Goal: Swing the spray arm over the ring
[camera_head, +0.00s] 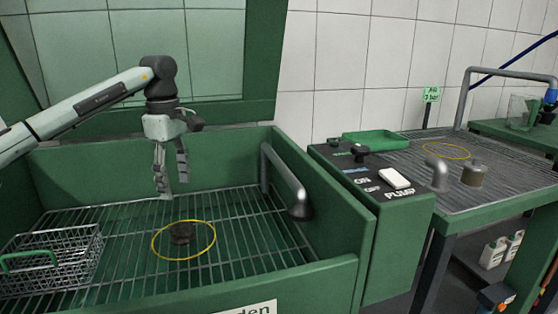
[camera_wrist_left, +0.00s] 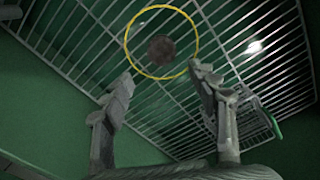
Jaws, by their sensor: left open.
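The spray arm (camera_head: 284,179) is a bent grey pipe on the right wall of the green wash basin, and its nozzle end hangs down near that wall. A yellow ring (camera_head: 153,247) lies on the basin's wire grate, left of the nozzle, around a dark round part (camera_head: 181,233). The ring (camera_wrist_left: 127,37) and dark part (camera_wrist_left: 162,50) also show in the left wrist view. My left gripper (camera_head: 174,187) is open and empty, pointing down above the grate behind the ring, apart from the spray arm. My right gripper is not in view.
A wire basket (camera_head: 75,258) with a green handle stands at the grate's left. The raised green lid (camera_head: 190,100) is behind. A control box (camera_head: 375,235) with a PUMP switch adjoins the basin's right side. Farther right, a bench (camera_head: 420,175) holds a green tray (camera_head: 376,139).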

